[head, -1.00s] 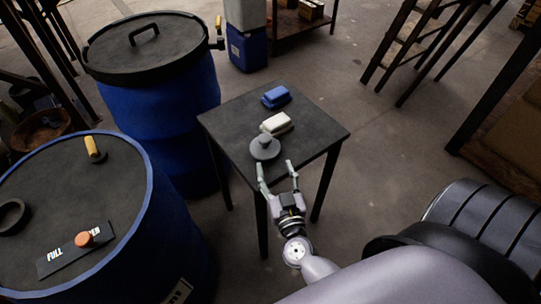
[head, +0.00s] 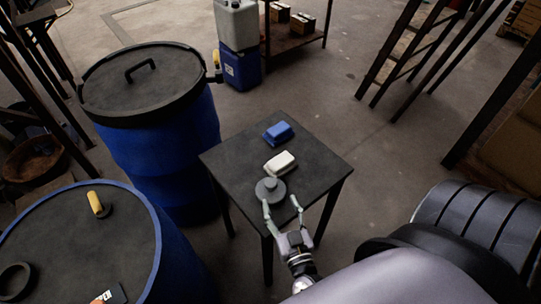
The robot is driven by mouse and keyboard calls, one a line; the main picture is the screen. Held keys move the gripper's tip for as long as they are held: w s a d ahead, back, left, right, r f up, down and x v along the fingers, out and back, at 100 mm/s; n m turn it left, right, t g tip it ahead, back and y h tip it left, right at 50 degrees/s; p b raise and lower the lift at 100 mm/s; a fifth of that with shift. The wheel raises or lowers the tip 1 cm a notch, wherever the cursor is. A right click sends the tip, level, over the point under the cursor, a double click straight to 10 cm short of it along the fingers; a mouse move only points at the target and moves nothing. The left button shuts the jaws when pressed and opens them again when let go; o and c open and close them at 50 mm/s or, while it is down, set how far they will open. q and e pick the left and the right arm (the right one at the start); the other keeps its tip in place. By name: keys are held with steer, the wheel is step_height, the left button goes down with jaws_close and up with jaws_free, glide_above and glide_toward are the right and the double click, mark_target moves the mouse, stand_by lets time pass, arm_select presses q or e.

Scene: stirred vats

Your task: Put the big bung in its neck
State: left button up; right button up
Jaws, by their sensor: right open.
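The big bung (head: 270,190), a grey disc with a knob on top, sits on the near part of a small dark table (head: 314,168). My right gripper (head: 281,203) is open at the table's near edge, its fingertips just on the near side of the bung. One fingertip is very close to the bung; I cannot tell if they touch. A black ring (head: 14,281), which looks like an open neck, is on top of the near blue vat (head: 125,245) at lower left. My left gripper is not in view.
A white block (head: 280,163) and a blue block (head: 278,132) lie behind the bung. A yellow-handled fitting (head: 98,205) stands on the near vat. A lidded blue vat (head: 165,150) is left of the table. Floor to the right of the table is clear.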

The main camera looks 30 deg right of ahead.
mark_target(271, 182)
steer(key=x, duration=0.3)
steer(key=shift+w+r, duration=0.1)
steer(key=shift+w, duration=0.15)
steer(key=x, duration=0.2)
steer(key=p+x, duration=0.1)
steer(key=shift+w+r, duration=0.25)
steer(key=shift+w, duration=0.15)
steer(key=shift+w+d, duration=0.1)
steer(key=shift+w, duration=0.45)
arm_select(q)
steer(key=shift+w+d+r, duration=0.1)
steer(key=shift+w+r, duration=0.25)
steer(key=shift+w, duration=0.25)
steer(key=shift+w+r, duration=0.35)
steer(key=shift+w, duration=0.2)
arm_select(e)
steer(key=shift+c, duration=0.5)
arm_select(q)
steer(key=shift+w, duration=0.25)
arm_select(e)
jaws_close()
arm_select(q)
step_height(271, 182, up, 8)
steer(key=p, duration=0.8)
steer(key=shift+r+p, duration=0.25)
steer(key=shift+p, duration=0.05)
arm_select(e)
step_height(271, 182, up, 20)
